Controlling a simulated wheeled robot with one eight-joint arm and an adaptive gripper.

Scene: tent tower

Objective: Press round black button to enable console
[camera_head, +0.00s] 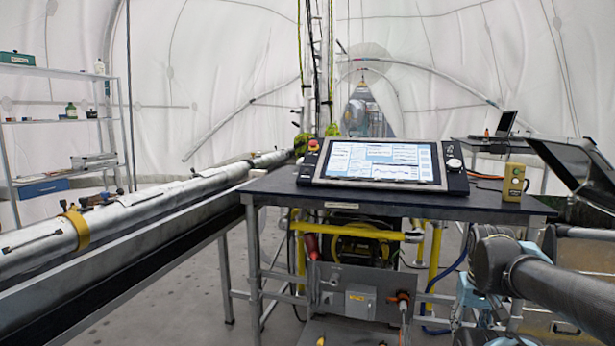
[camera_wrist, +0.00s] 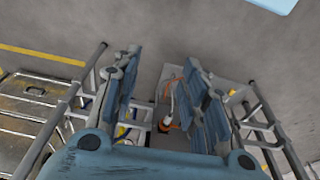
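The console (camera_head: 380,164) is a tilted panel with a lit screen, standing on a dark table (camera_head: 260,186). A round knob or button (camera_head: 453,164) with a pale top sits on its right side panel. A small red button (camera_head: 313,146) is at its upper left. I cannot tell for sure which control is the round black button. My gripper (camera_wrist: 161,57) shows in the wrist view with two blue fingers spread apart and nothing between them. In the head view my arm reaches in at the lower right, below the tabletop and apart from the console.
A small yellow box (camera_head: 514,182) with buttons stands on the table's right end. A long metal tube (camera_head: 130,212) runs along the left. A laptop (camera_head: 505,124) sits on a table behind at right. Yellow pipes (camera_head: 436,250) and cables fill the space under the table.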

